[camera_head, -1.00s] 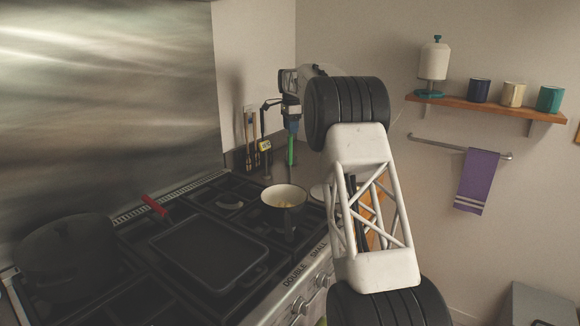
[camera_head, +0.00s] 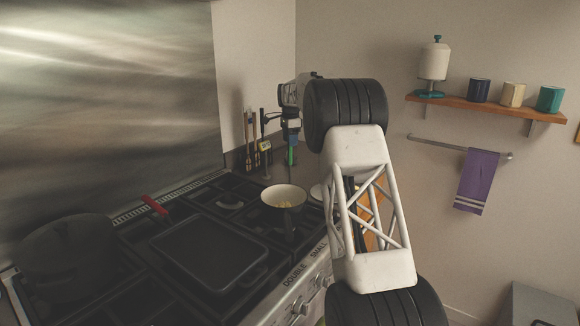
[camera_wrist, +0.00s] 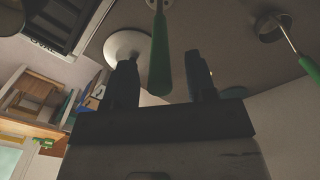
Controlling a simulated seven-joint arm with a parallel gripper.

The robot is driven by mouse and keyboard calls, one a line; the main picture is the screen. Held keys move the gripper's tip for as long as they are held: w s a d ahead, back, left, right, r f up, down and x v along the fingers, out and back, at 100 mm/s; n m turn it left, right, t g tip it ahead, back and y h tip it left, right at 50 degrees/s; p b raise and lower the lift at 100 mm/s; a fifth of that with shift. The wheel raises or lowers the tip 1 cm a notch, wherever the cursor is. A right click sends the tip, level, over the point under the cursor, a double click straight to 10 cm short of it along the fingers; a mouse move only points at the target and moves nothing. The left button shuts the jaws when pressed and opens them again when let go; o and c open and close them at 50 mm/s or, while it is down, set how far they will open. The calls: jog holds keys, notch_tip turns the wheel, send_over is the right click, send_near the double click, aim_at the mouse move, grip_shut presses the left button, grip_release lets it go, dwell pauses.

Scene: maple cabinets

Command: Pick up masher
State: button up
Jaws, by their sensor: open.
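A green-handled utensil, which looks like the masher, stands behind the stove; its green handle (camera_head: 291,156) shows just below my gripper (camera_head: 291,140). In the wrist view the green handle (camera_wrist: 159,65) appears between the two dark fingers of my gripper (camera_wrist: 162,78), with a gap on either side. My gripper is open and nothing is held. The head of this utensil is not clear in either view. A second green-handled tool (camera_wrist: 271,27) with a round metal head shows at the right of the wrist view.
A shelf (camera_head: 490,108) and purple towel (camera_head: 477,182) are at right.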

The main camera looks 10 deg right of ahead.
jog(key=shift+f, duration=0.8)
grip_shut()
jog(key=shift+r, duration=0.1)
jog(key=shift+r, duration=4.9)
jog(key=shift+s+r, duration=0.1)
